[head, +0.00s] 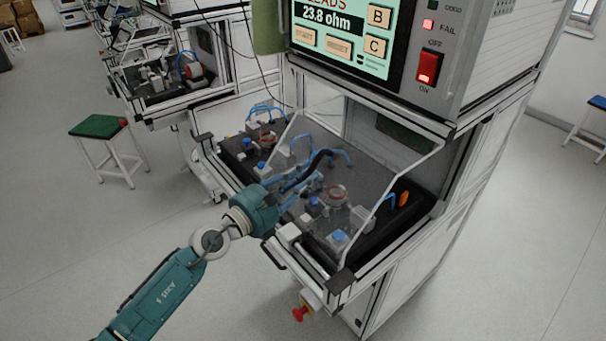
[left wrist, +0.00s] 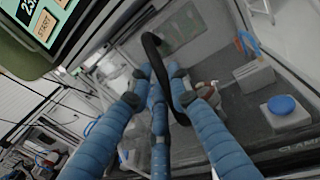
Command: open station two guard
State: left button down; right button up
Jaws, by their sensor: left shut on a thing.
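The guard (head: 388,200) is a clear panel in a pale frame, sloping over the right-hand fixture of the test bench. A black curved handle (head: 322,156) shows at its left part, and also in the left wrist view (left wrist: 154,52). My left gripper (head: 304,180) has blue fingers and reaches in from the left at the handle. In the left wrist view its fingers (left wrist: 157,82) are closed around the black handle. The exact contact is partly hidden by the fingers. My right gripper is not in view.
Under the guard stand a round stator-like part (head: 334,196) and a blue-topped block (head: 338,238). Another fixture (head: 266,140) sits to the left. A tester with a screen (head: 340,32) is above.

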pick_arm(q)
jog(key=c, duration=1.7)
grip_release()
jog(key=shift+s+d+f, duration=0.2)
jog(key=shift+o, duration=0.6)
jog(key=shift+r, duration=0.15)
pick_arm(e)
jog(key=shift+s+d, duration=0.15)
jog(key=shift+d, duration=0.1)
pick_arm(q)
jog(key=shift+s, duration=0.1)
jog(key=shift+s+a, duration=0.15)
jog(key=shift+a, duration=0.15)
jog(key=v, duration=1.1)
jog(key=shift+s, duration=0.15)
jog(key=shift+a, duration=0.1)
